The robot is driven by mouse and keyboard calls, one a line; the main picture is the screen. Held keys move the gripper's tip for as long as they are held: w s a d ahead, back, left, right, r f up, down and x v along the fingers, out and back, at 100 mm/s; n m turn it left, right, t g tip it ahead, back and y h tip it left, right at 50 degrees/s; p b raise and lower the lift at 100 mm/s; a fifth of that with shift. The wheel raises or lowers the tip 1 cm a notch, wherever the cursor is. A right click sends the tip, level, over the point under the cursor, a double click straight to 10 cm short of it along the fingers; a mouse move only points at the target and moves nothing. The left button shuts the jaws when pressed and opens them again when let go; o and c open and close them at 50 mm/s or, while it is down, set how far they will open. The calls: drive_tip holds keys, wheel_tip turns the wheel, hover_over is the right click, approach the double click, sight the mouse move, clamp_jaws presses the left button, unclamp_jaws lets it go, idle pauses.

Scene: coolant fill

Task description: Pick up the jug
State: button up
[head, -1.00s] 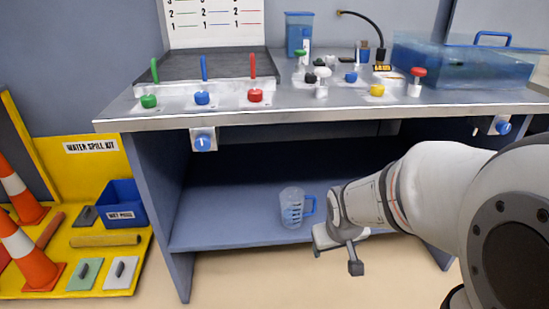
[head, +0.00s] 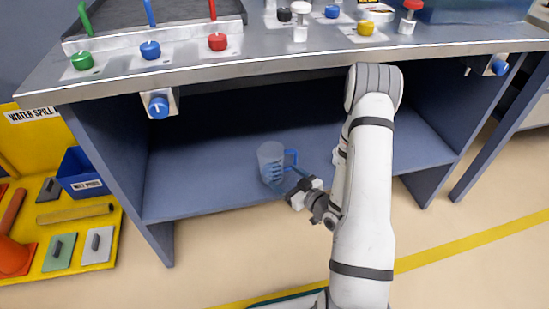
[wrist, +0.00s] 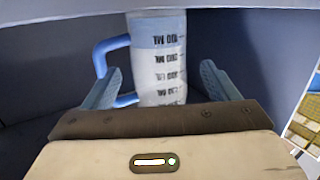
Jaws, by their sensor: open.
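The jug (head: 271,163) is a clear measuring jug with a blue handle and dark scale marks. It stands upright on the lower shelf under the bench, with its handle to the right in the head view. My gripper (head: 287,187) is open at the jug's near lower right side. In the wrist view the jug (wrist: 158,58) shows ahead, between the two spread fingers of my gripper (wrist: 161,88). The left finger overlaps part of the blue handle (wrist: 104,58). I cannot tell whether it touches the handle.
The lower shelf (head: 195,190) is otherwise bare. The metal bench top (head: 270,62) overhangs it, with coloured valves above and a blue knob (head: 159,106) at its front. Side panels bound the shelf. A yellow spill kit (head: 75,238) stands at the left.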

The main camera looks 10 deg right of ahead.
sight(273, 166)
drive_tip(key=shift+s+f+t+y, duration=0.15)
drive_tip(key=shift+t+y, duration=0.15)
drive_tip(key=shift+t, duration=0.3)
drive_tip(key=shift+a, duration=0.15)
drive_tip(key=shift+m, duration=0.3)
drive_tip(key=b+x, duration=0.1)
drive_tip(key=x, duration=0.1)
drive_tip(key=b+x, duration=0.1)
drive_tip(key=x, duration=0.4)
drive_tip(key=shift+w+b, duration=0.35)
drive_tip(key=shift+b, duration=0.05)
drive_tip(key=shift+c, duration=0.4)
drive_tip(key=c, duration=0.8)
